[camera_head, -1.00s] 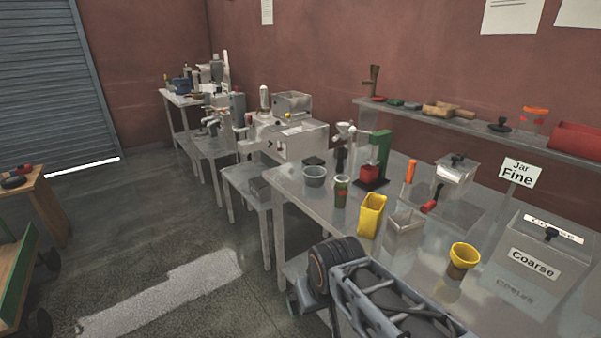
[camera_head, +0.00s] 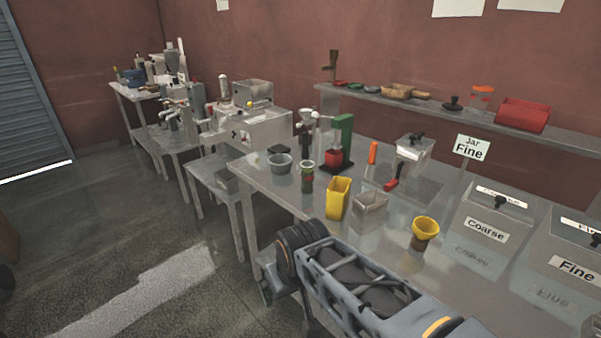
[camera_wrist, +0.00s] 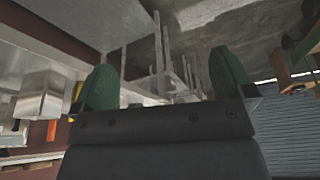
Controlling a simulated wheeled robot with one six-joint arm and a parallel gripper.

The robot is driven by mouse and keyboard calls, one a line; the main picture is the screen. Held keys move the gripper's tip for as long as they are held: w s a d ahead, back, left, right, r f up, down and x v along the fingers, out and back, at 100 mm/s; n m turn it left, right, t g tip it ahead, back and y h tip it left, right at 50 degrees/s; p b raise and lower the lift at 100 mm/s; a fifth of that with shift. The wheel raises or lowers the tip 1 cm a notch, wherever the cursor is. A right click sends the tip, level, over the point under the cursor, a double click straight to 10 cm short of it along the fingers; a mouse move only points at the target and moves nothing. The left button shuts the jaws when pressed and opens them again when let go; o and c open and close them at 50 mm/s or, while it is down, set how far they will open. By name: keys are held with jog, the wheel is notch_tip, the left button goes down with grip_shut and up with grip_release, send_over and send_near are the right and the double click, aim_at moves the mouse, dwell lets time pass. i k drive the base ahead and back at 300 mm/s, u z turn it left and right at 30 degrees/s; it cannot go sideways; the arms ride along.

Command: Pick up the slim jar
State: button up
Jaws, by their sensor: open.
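A narrow greenish jar (camera_head: 307,178) with a dark band stands upright on the steel table, left of the yellow open container; it looks like the slim jar. Another small brown jar (camera_head: 424,243) stands nearer, with a yellow funnel (camera_head: 425,227) on its top. No jar is clear in that view. The head view shows my arm at the table's front edge, but not my fingers.
A yellow container (camera_head: 338,198) and a small metal tray (camera_head: 370,203) stand beside the narrow jar. A grey bowl (camera_head: 279,164) and a green-and-red device (camera_head: 339,147) are behind it. Bins labelled Coarse (camera_head: 487,231) and Fine (camera_head: 575,271) stand at right.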

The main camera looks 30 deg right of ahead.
aim_at(307, 178)
jog(key=u, duration=0.65)
jog(key=k, duration=0.9)
jog(key=u, duration=2.1)
jog(key=i, duration=0.15)
jog(key=z, duration=1.3)
jog(key=i, duration=2.1)
jog(key=z, duration=1.85)
jog(key=i, duration=1.1)
jog(key=z, duration=1.15)
